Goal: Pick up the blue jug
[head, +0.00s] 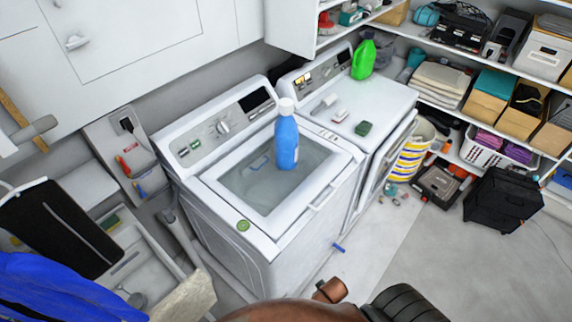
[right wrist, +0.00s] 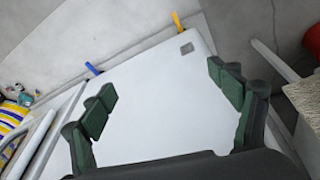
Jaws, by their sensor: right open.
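The blue jug (head: 286,138) has a white cap and stands upright on the glass lid of the left white washing machine (head: 255,240) in the head view. My right gripper (right wrist: 162,95) shows in the right wrist view with its two green-padded fingers wide apart and nothing between them. A white machine side panel lies beyond the fingers. The blue jug is not in the right wrist view. In the head view only part of my arm shows at the bottom edge, and its fingers are hidden. My left gripper is in neither view.
A green jug (head: 363,58) stands on the right machine, with small items (head: 363,128) near its front. A sink (head: 140,262) with a blue cloth (head: 60,290) is at lower left. Shelves with boxes line the right. A black case (head: 502,200) stands on the floor.

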